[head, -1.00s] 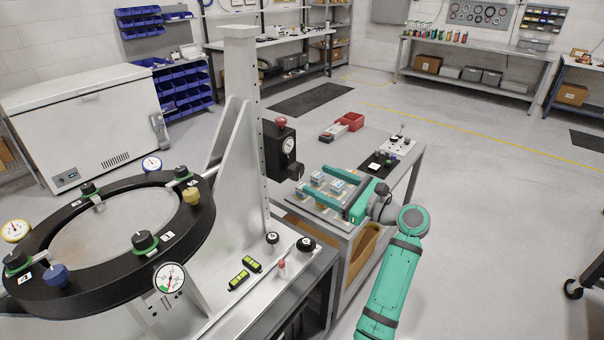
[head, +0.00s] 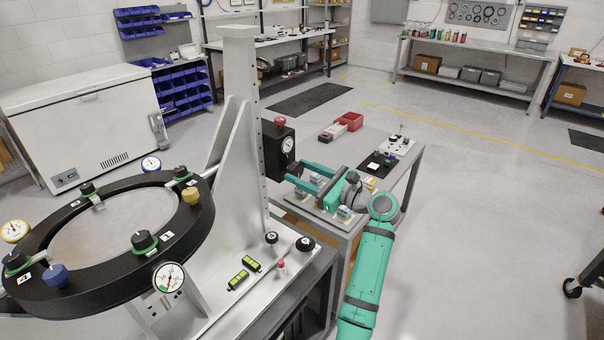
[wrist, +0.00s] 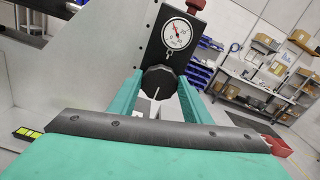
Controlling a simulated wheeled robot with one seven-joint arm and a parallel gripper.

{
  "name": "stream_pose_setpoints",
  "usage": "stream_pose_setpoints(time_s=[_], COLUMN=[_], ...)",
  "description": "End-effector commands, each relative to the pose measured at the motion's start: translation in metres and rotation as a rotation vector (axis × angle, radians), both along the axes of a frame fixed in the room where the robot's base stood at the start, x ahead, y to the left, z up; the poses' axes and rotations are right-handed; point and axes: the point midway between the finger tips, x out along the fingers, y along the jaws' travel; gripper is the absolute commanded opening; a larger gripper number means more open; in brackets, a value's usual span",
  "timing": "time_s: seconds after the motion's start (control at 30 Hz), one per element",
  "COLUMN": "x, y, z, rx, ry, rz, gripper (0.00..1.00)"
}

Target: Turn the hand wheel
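The hand wheel appears to be a dark faceted knob with a pale line on its face. It shows in the wrist view (wrist: 162,84), below a round white gauge (wrist: 178,32) on a black box (head: 277,150). The box is mounted on the grey upright column (head: 240,90). My gripper (head: 298,173), with green fingers, points at the knob. In the wrist view my gripper (wrist: 160,80) is open, with one fingertip at each side of the knob. I cannot tell whether either finger touches it. In the head view the fingers partly hide the knob.
A red knob (head: 280,121) tops the box. Small blocks on a board (head: 322,206) lie below my gripper on the grey side table (head: 380,142). A large black ring (head: 110,284) with knobs and gauges stands left of the column.

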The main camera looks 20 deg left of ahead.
Motion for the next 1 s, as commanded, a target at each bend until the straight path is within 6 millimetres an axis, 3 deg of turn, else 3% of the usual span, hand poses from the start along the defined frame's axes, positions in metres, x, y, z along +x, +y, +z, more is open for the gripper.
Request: stream_pose_setpoints(time_s=[0.47, 1.0], x=[-0.0016, -0.0031], y=[0.0011, 0.0018], z=[-0.0008, -0.0023], rx=[-0.029, -0.187], ry=[-0.077, -0.513], rz=[0.004, 0.004], gripper=[0.22, 0.22])
